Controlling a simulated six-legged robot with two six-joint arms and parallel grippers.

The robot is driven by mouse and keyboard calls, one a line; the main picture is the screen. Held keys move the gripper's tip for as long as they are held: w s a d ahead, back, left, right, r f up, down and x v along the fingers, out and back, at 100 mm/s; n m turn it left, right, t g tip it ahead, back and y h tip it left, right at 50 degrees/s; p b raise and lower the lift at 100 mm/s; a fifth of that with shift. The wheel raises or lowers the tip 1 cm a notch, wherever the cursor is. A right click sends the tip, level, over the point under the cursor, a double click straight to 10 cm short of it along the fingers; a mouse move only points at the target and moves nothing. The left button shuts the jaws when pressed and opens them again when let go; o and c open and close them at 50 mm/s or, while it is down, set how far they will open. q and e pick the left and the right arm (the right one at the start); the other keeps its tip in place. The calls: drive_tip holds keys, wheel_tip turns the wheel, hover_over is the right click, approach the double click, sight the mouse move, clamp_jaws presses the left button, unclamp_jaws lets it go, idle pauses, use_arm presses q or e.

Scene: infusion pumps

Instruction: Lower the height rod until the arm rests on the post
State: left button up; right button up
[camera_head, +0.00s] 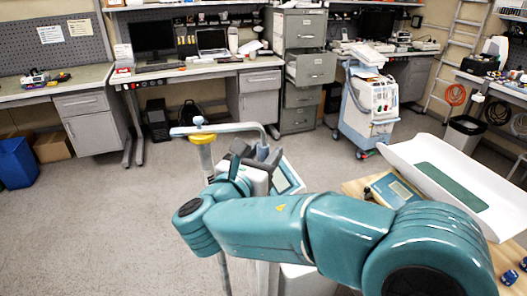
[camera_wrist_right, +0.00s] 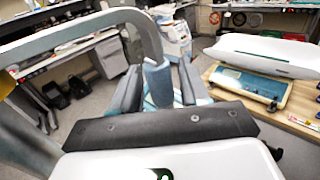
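The height rod shows in the head view as a grey-blue tube: its horizontal arm (camera_head: 228,128) runs across the top and bends down at the right. In the wrist view the arm (camera_wrist_right: 85,30) bends down into a blue collar (camera_wrist_right: 158,82) on the post. A yellow part (camera_head: 203,138) hangs under the arm's left end on an upright pole. My right gripper (camera_head: 250,156) is at the upright below the bend. In the wrist view its dark fingers (camera_wrist_right: 158,88) stand apart on either side of the collar, with a gap showing at the right. The post's lower part is hidden. My left gripper is out of view.
A white scale tray (camera_head: 485,205) on a wooden table stands to the right. A wheeled cart (camera_head: 368,105) stands behind. Desks and a drawer cabinet (camera_head: 300,65) line the back wall. The floor (camera_head: 95,210) at the left is clear.

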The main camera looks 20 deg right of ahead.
drive_tip(key=shift+s+a, duration=0.1)
drive_tip(key=shift+s+a, duration=0.25)
drive_tip(key=shift+a, duration=0.05)
drive_tip(key=b+v, duration=0.2)
drive_tip(key=v, duration=1.3)
drive_tip(key=shift+s+a, duration=0.1)
drive_tip(key=shift+s, duration=0.05)
